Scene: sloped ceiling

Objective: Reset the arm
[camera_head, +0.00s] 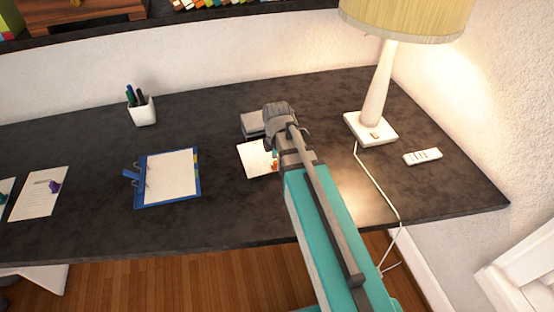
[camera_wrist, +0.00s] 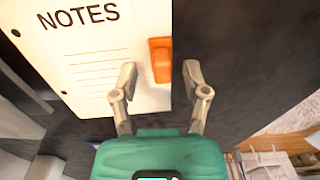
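My arm (camera_head: 330,235) reaches from the lower right out over the dark desk (camera_head: 225,110). Its far end covers part of a notes sheet, and my gripper's fingers cannot be made out in the head view. In the wrist view my gripper (camera_wrist: 160,72) is open, with its two fingers apart. A small orange object (camera_wrist: 160,60) shows between the fingertips, at the edge of the white NOTES sheet (camera_wrist: 85,50). I see no finger closed on it. How far the fingers are above it cannot be told.
A lamp (camera_head: 375,90) with a trailing cord stands right of my arm, near a white remote (camera_head: 423,156). A blue clipboard (camera_head: 168,178), a pen cup (camera_head: 142,110) and a paper (camera_head: 40,193) lie to the left. Bare desk lies between clipboard and cup.

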